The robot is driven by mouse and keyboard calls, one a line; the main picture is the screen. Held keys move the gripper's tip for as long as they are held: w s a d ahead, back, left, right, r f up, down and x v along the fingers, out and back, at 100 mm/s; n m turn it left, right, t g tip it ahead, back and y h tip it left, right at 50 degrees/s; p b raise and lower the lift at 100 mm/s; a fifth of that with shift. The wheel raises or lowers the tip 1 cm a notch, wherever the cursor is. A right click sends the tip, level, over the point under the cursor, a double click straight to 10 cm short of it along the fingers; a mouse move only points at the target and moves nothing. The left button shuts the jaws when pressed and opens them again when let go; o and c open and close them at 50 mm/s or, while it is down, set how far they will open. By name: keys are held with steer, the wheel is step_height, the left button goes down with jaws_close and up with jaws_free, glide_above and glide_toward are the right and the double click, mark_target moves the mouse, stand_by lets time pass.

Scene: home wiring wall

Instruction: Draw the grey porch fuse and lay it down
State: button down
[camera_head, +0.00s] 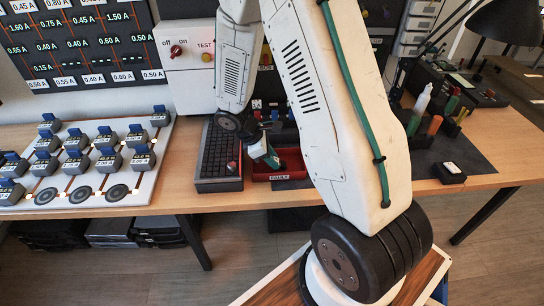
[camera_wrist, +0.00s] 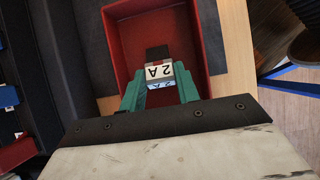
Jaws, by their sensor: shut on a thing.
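My gripper (camera_wrist: 159,90) has green fingers closed on a small fuse (camera_wrist: 158,70). The fuse has a white face marked "2 A", a dark end and a light blue strip. In the wrist view it is over the inside of a red tray (camera_wrist: 116,50); I cannot tell whether it touches the tray floor. In the head view my gripper (camera_head: 266,154) dips toward the same red tray (camera_head: 296,160) on the bench, and the fuse is not clear there. The tray's front carries a small white label. No porch label can be read.
A white board (camera_head: 150,183) with several dark blue-topped blocks and round dark discs lies at left. A dark keyboard-like unit (camera_head: 217,160) adjoins the tray on its left. A switch box (camera_head: 190,75) stands behind. A dark mat (camera_head: 470,160) with small items lies right.

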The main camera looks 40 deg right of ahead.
steer(key=c, duration=0.9)
jaws_free()
steer(key=shift+c, duration=0.2)
steer(key=v, duration=0.7)
steer(key=shift+w+a+r, duration=0.15)
steer(key=shift+a+r, duration=0.05)
steer(key=shift+r, duration=0.1)
